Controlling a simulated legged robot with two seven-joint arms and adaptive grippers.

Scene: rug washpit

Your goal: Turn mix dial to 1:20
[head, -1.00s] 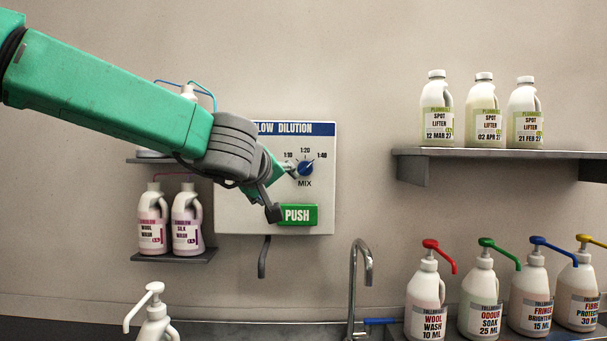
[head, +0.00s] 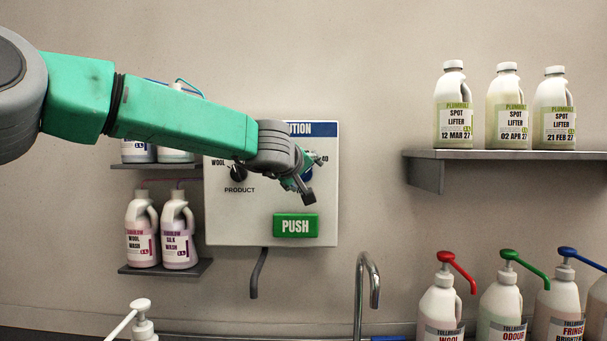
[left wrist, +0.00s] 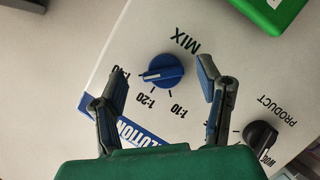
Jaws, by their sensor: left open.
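The blue mix dial (left wrist: 163,72) sits on the white dilution panel (head: 228,222). In the left wrist view it appears upside down, with its white line lying nearly level and one end towards 1:40. The 1:20 and 1:10 marks are readable beside it. My left gripper (head: 313,178) is in front of the dial and hides most of it in the head view. In the left wrist view my left gripper (left wrist: 162,68) is open, with one finger on either side of the dial and visible gaps to it. My right gripper is not in view.
The black product dial (head: 238,172) is left of the mix dial, and the green PUSH button (head: 296,226) is below. Bottles stand on shelves left and right. A tap (head: 368,285) and pump bottles (head: 440,305) are lower down.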

